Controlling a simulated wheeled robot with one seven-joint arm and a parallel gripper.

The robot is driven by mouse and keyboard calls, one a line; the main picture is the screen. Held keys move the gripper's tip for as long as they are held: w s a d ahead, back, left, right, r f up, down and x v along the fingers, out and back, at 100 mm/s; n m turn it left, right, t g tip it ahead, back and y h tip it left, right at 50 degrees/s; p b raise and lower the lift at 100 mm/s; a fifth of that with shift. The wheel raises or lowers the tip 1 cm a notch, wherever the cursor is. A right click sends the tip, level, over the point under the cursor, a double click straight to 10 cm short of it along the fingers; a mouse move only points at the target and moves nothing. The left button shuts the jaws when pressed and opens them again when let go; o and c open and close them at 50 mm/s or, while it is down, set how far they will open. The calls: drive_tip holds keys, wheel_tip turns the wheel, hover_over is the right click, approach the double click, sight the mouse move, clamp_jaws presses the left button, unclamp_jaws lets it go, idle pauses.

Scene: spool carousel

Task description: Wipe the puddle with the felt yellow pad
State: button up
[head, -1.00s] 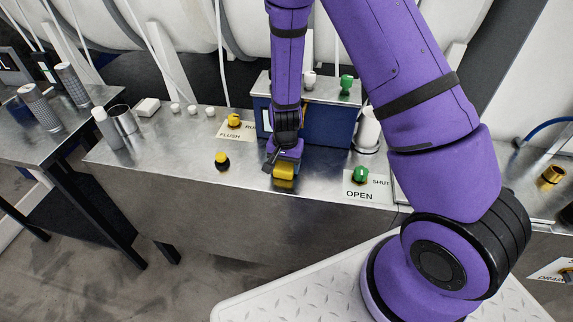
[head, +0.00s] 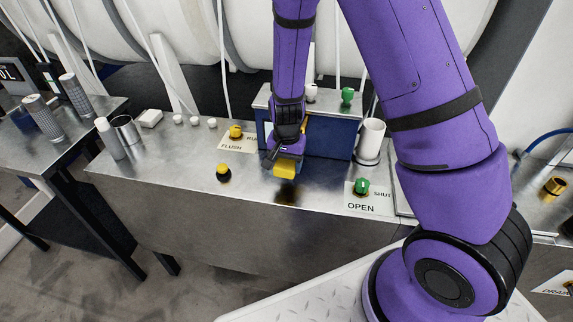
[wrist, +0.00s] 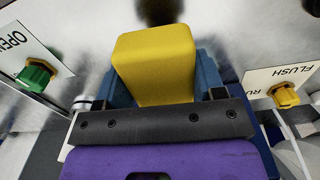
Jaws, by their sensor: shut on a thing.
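My gripper (head: 286,156) is shut on the yellow pad (head: 285,169), over the metal bench in front of the blue box. The pad is a yellow block, and it fills the upper middle of the wrist view (wrist: 155,62) between blue fingers. A dark patch (head: 287,192) shows on the bench just in front of the pad. It also shows at the top edge of the wrist view (wrist: 160,10). I cannot tell whether it is the puddle, a shadow or a reflection. The pad looks a little above the bench. Its underside is hidden.
A green knob (head: 362,187) stands to the right. The blue box (head: 330,136) and a white cup (head: 371,138) are behind. The bench's front edge is close.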

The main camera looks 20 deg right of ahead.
drive_tip(key=shift+r, duration=1.55)
